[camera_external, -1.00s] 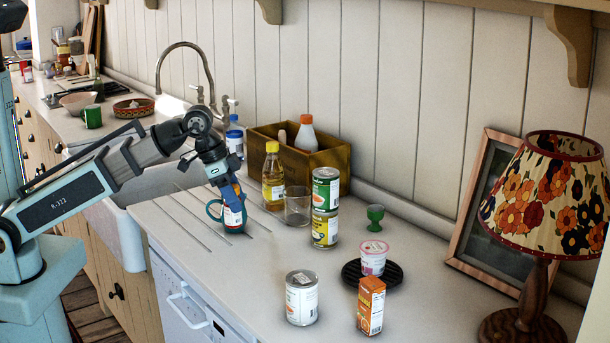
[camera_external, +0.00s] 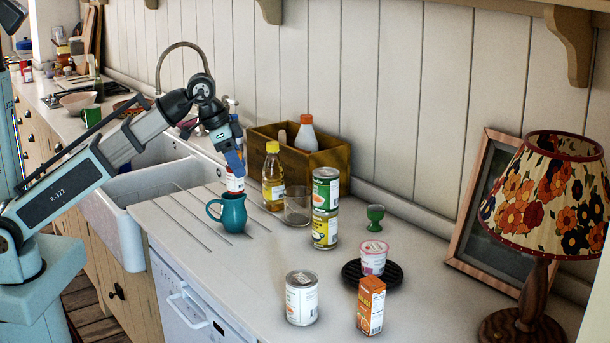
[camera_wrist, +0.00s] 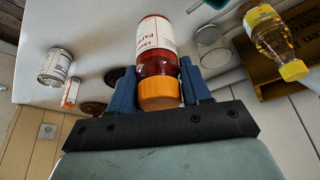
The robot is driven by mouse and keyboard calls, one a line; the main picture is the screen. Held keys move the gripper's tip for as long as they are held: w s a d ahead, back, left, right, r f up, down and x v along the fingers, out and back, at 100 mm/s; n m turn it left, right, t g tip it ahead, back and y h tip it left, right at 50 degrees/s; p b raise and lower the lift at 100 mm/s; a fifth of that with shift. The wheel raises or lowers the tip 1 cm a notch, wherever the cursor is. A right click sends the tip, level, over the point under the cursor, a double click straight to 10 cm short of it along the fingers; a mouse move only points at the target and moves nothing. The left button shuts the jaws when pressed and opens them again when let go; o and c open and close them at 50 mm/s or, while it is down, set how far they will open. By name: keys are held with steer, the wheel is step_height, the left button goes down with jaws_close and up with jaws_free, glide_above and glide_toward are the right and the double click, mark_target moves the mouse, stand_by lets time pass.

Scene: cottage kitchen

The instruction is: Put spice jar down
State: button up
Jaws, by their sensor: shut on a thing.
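The spice jar (camera_wrist: 157,45) has an orange lid, red contents and a white label. My gripper (camera_external: 233,166) is shut on it near the lid end, with blue fingers on both sides in the wrist view (camera_wrist: 158,88). In the external view the jar (camera_external: 234,184) hangs below the fingers, lid end up. A teal jug (camera_external: 232,214) stands on the counter just below it in the picture. I cannot tell whether the jar is above the jug or behind it, and its lower end is not clear.
A glass (camera_external: 298,206), an oil bottle (camera_external: 273,178) and a wooden box (camera_external: 328,159) stand right of the jar. Stacked cans (camera_external: 325,208), a white can (camera_external: 301,299) and an orange carton (camera_external: 371,306) are further right. The sink (camera_external: 112,226) is left. Counter in front of the jug is clear.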

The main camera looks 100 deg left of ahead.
steer(key=s+a+n+y, duration=0.1)
steer(key=s+a+n, duration=0.2)
steer(key=a, duration=1.2)
steer(key=shift+s+a+n, duration=0.2)
steer(key=shift+s+n, duration=0.1)
steer(key=shift+s, duration=0.2)
steer(key=s+a+n, duration=0.1)
steer(key=s+a, duration=0.2)
steer(key=a, duration=0.2)
steer(key=s+a+n+g+y, duration=0.1)
steer(key=s+a, duration=0.2)
steer(key=a, duration=0.2)
steer(key=s+a+n, duration=0.2)
steer(key=a, duration=0.3)
steer(key=shift+s+a+y, duration=0.15)
steer(key=shift+s+y, duration=0.15)
steer(key=shift+s, duration=0.1)
steer(key=f, duration=0.4)
steer(key=shift+d, duration=0.25)
steer(key=shift+c, duration=0.6)
steer(key=shift+w+f, duration=0.15)
steer(key=shift+f, duration=5.35)
steer(key=o, duration=1.2)
steer(key=shift+f, duration=0.1)
steer(key=shift+o, duration=0.2)
steer(key=v, duration=1.2)
steer(key=shift+w, duration=0.2)
